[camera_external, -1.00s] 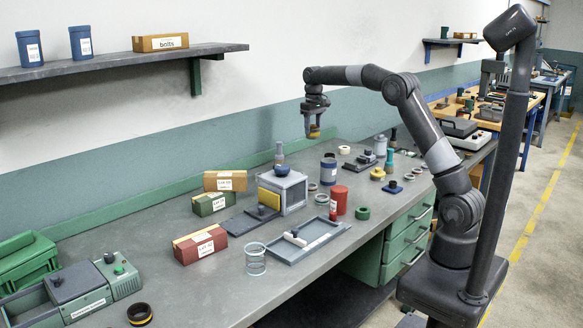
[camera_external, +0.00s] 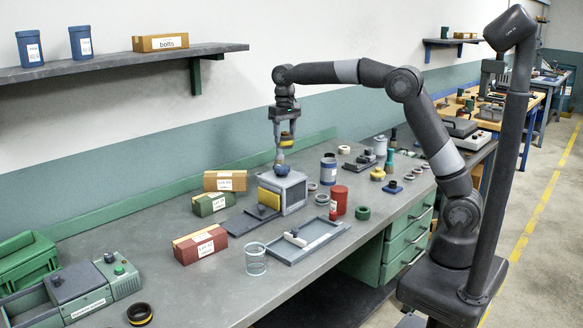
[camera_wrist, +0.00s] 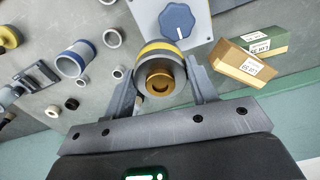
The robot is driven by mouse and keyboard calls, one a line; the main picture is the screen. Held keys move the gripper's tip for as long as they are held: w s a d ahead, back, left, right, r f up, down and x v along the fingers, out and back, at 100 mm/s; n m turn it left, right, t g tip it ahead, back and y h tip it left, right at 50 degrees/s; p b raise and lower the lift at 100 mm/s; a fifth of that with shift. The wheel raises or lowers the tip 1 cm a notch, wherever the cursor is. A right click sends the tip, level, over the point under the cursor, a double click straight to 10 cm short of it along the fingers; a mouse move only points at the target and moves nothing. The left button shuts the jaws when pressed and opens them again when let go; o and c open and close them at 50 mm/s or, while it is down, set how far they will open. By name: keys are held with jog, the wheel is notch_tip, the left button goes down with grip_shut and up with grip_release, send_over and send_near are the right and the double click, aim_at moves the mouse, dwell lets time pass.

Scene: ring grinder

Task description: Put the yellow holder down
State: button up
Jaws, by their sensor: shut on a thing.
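The yellow holder is a dark, round piece with a yellow band. In the wrist view the holder (camera_wrist: 157,53) sits between the two fingers of my gripper (camera_wrist: 160,72), with a brass-coloured hollow centre facing the camera. In the external view the holder (camera_external: 287,137) is held in the air by my gripper (camera_external: 285,127), above the back of the bench. It appears above and near a grey box (camera_external: 294,192) with a blue knob (camera_external: 282,170). The gripper is shut on the holder. The holder's underside is hidden.
On the bench (camera_external: 200,285), a grey tray (camera_external: 318,240), a red cylinder (camera_external: 339,196), a clear beaker (camera_external: 255,262) and small cartons (camera_external: 200,245) stand near the grey box. Several rings and small parts lie to the right.

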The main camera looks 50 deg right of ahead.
jog(key=s+a+m, duration=0.1)
jog(key=s+a, duration=1)
jog(key=a, duration=0.3)
send_over(279, 224)
notch_tip(279, 224, down, 15)
jog(key=shift+a+f, duration=0.15)
jog(key=shift+f, duration=2.95)
jog(key=shift+f, duration=0.15)
jog(key=o, duration=1.5)
jog(key=shift+s, duration=0.1)
